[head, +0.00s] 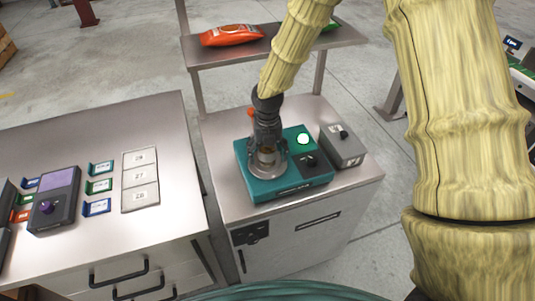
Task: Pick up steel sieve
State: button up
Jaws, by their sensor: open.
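A round steel piece, which looks like the steel sieve (268,172), sits on the left part of a teal device (262,192) on the metal cabinet. My gripper (267,152) points down right over it, with its fingers at or just above the steel piece. My gripper is open. The fingers hide much of the steel piece, and I cannot tell whether they touch it.
The teal device has a lit green button (303,139) and a dark knob (310,160). A grey box (343,147) stands close on its right. A shelf (225,50) holding an orange packet (232,35) rises behind. The left cabinet (100,135) holds colored holders and a white panel.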

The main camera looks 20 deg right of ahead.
jog(key=shift+f, duration=0.1)
jog(key=shift+c, duration=0.2)
jog(key=c, duration=1.4)
